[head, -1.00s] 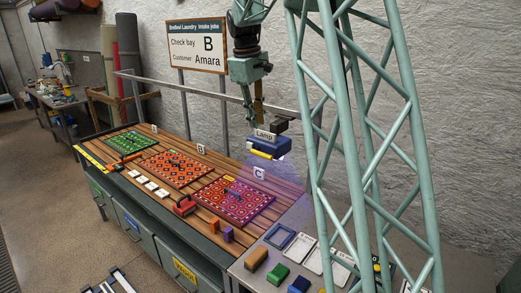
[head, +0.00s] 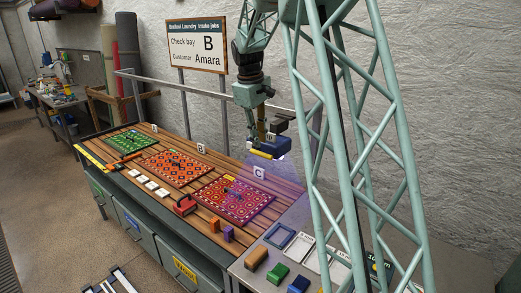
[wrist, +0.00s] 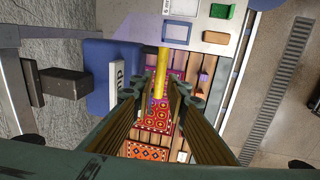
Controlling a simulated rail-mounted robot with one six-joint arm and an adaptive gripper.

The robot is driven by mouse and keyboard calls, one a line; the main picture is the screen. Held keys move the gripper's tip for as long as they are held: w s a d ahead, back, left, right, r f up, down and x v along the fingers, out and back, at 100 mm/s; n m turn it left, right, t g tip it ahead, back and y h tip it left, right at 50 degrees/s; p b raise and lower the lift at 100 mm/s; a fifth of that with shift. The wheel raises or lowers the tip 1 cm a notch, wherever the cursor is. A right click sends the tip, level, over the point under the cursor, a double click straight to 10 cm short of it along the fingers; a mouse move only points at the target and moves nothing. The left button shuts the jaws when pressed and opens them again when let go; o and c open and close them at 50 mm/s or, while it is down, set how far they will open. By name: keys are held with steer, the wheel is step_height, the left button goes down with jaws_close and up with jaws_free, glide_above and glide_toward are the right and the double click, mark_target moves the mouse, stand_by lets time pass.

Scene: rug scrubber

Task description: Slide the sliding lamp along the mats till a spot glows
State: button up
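The sliding lamp (head: 272,146), a blue box with a yellow bar handle (head: 260,155), hangs at the right end of the rail near bay C. It casts a faint violet cone. The lamp also shows in the wrist view (wrist: 104,65), with its handle (wrist: 162,72) between the fingers. My gripper (wrist: 160,97) is open, its two fingers on either side of the handle, apart from it as far as I can see. Three patterned mats lie in a row: green (head: 127,142), orange (head: 172,169) and red-purple (head: 233,201). I see no glowing spot.
A sign (head: 197,45) reads "Check bay B, Customer Amara". The rail (head: 205,90) runs behind the mats. A red-handled block (head: 185,205), white tiles (head: 152,185) and small coloured blocks lie along the front. A grey side table (head: 262,248) with a blue frame stands at right.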

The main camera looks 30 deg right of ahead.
mark_target(260, 153)
steer(key=shift+w+d+f, duration=0.1)
steer(key=shift+d+f, duration=0.15)
steer(key=shift+f, duration=1.05)
steer(key=shift+w+d+f, duration=0.1)
steer(key=shift+d+f, duration=0.1)
steer(key=shift+f, duration=1.1)
jaws_close()
